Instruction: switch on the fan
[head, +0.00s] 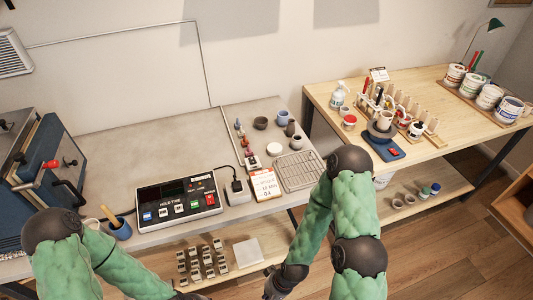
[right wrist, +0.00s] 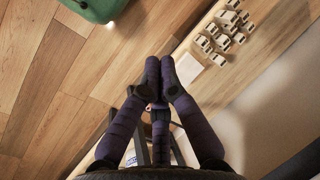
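A louvred grille (head: 14,52), possibly the fan, is on the wall at the far left in the head view. A thin line runs from it along the wall and down to the table. A small switch-like piece (head: 252,162) with red and white lies on the grey table, too small to make out. My right gripper (right wrist: 158,78) has its fingertips together with nothing visible between them, above the floor and beside the low shelf. In the head view it is only partly seen at the bottom edge. My left gripper is out of view; only my left arm shows.
A control box (head: 180,201) with several buttons stands at the grey table's front, beside a plug block (head: 238,191) and a label card (head: 265,184). A blue device (head: 385,148) with a red switch is on the wooden table. A kiln-like box (head: 50,160) stands at the left.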

